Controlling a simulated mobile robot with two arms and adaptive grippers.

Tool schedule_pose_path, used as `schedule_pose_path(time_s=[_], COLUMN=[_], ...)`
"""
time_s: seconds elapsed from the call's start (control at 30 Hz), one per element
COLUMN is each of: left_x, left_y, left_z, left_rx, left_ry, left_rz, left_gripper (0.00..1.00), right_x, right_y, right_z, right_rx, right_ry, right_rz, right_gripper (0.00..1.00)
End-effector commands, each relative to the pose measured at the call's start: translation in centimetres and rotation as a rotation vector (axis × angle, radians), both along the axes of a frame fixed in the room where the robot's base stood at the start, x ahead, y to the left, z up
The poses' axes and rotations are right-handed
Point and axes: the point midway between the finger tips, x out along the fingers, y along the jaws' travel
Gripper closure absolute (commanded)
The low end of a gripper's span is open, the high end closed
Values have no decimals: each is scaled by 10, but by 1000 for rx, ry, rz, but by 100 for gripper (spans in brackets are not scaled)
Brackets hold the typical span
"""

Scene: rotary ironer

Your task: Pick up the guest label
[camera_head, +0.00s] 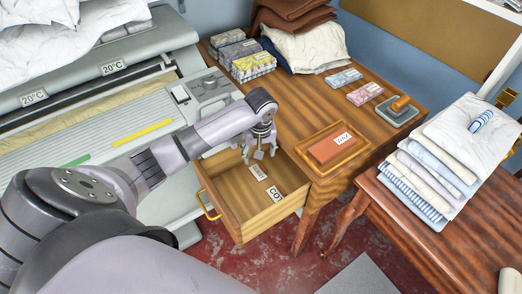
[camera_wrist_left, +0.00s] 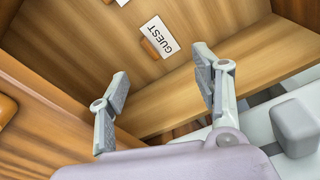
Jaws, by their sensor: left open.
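The guest label (camera_wrist_left: 160,37) is a white tag reading "GUEST", with a small brown piece at its edge, lying on the wooden floor of the open drawer (camera_head: 236,217). In the head view a white label (camera_head: 258,172), too small to read surely, lies below my left gripper (camera_head: 260,156). A second label (camera_head: 276,194), starting with "CO", lies nearer the drawer front. In the left wrist view my left gripper (camera_wrist_left: 162,68) is open and empty, its fingers spread, with the guest label ahead between and beyond the tips. My right gripper is not in view.
The drawer walls and the desk (camera_head: 300,110) edge stand close around the gripper. A tray with a reddish block marked "DAY" (camera_head: 332,148) sits on the desk. The ironer (camera_head: 90,130) is at left; folded linen (camera_head: 440,165) lies on a table at right.

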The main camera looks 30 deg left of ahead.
Motion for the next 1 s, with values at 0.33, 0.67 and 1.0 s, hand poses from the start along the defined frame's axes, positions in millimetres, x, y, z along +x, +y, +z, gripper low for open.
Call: schedule_pose_path(time_s=[0.33,0.67,1.0], left_x=[4,13,14], left_y=[4,3,5], left_z=[-49,-87,-102], left_rx=[0,0,1], left_ry=[0,1,-1], left_rz=[-1,0,-2], left_gripper=[41,41,41], right_x=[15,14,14], right_y=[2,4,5], right_z=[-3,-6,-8], right_rx=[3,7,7], right_ry=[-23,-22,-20], right_rz=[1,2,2], right_gripper=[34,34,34])
